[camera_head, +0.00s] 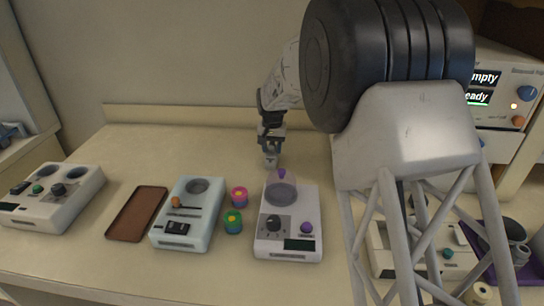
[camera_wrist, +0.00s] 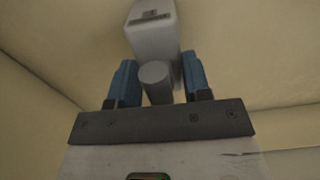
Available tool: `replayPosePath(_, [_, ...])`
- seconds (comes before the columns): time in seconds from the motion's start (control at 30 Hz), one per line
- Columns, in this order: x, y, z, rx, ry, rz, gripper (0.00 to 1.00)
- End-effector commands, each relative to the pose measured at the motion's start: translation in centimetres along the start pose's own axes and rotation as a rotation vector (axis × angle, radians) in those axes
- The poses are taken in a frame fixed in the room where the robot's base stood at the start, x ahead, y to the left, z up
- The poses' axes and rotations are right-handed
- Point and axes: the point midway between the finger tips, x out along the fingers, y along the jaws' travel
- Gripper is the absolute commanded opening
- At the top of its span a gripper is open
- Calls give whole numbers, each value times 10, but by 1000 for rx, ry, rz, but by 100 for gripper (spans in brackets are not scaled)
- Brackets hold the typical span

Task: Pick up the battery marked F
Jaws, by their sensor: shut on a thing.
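In the wrist view, my gripper (camera_wrist: 157,72) has its two blue fingers on either side of a grey round post (camera_wrist: 155,83). Just beyond the post is a pale grey block (camera_wrist: 152,38) with a dark label, too blurred to read. In the head view, my gripper (camera_head: 270,148) is low at the back of the bench, with a small greyish piece (camera_head: 271,160) at its tips. The jaws are shut on this grey piece. I cannot make out a letter F on anything, so I cannot tell whether it is that battery.
A device with a clear dome (camera_head: 281,192) stands just in front of my gripper. Pink (camera_head: 239,196) and green (camera_head: 233,222) cylinders stand left of it. Further left are a pale blue device (camera_head: 190,211), an empty brown tray (camera_head: 137,213) and a white device (camera_head: 52,197). The back left bench is clear.

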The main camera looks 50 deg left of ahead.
Motion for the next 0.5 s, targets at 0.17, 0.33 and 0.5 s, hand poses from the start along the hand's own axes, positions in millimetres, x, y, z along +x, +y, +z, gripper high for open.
replayPosePath(0.17, [-1,0,0,0,1,0,5])
replayPosePath(0.33, [-3,0,0,0,2,-1,5])
replayPosePath(0.5, [-14,0,0,0,2,-1,5])
